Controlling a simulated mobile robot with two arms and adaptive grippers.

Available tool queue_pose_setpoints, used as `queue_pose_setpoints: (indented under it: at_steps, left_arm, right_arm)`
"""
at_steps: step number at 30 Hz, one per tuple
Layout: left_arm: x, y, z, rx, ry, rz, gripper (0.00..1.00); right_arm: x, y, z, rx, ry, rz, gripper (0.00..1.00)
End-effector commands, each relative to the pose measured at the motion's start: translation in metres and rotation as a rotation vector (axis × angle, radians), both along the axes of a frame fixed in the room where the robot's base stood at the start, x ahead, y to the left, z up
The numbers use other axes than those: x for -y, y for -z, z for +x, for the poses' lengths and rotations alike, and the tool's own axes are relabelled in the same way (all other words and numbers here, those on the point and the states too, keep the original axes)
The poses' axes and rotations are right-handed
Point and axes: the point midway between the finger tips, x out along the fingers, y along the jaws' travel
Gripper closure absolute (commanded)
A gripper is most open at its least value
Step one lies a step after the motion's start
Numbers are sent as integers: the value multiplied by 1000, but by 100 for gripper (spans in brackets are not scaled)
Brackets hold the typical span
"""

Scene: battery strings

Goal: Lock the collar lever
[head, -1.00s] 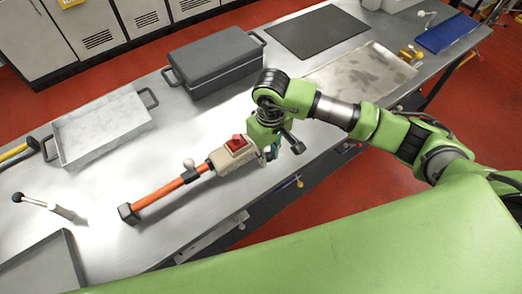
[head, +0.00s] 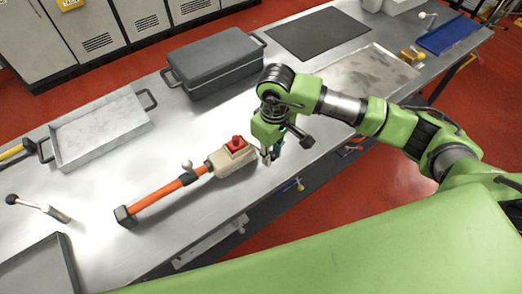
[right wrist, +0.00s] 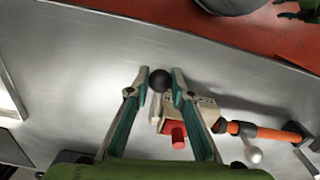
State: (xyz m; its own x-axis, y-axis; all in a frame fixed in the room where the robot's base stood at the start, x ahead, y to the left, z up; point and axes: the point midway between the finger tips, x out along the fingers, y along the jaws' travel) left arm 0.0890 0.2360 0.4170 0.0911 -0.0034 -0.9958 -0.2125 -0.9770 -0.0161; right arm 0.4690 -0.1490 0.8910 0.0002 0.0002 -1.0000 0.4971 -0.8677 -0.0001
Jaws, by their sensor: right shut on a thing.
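A tool with an orange shaft (head: 157,201) lies on the bench in the head view. It has a beige block (head: 230,163) with a red button (head: 237,143) at its right end and a dark square head (head: 125,216) at its left end. A lever with a white ball (head: 187,164) stands at the dark collar (head: 189,178) on the shaft; the white ball also shows in the right wrist view (right wrist: 253,155). My right gripper (head: 271,155) is at the block's right end. In the right wrist view its fingertips (right wrist: 160,78) are shut on a black ball knob (right wrist: 160,81) by the block.
A grey lidded box (head: 215,65) and a metal tray (head: 100,130) stand behind the tool. A black-knobbed lever (head: 38,207) lies at the left, near another tray (head: 40,275). The bench's front edge is close to my right gripper. Bare bench surrounds the shaft.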

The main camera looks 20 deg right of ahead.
Motion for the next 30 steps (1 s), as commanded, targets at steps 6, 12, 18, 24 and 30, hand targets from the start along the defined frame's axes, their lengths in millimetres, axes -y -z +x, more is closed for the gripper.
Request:
queue_pose_setpoints:
  at_steps: [6,12,18,24,30]
  left_arm:
    - [0,8,0,0,0,0,60]
    - [0,15,0,0,0,0,60]
    - [0,22,0,0,0,0,60]
    - [0,29,0,0,0,0,60]
    - [0,35,0,0,1,0,60]
  right_arm:
    - [4,2,2,0,-36,-4,100]
    - [7,2,4,0,-80,-4,100]
    - [10,2,6,0,-125,-4,100]
    - [13,2,8,0,-167,-4,100]
    - [15,2,10,-2,-207,-3,100]
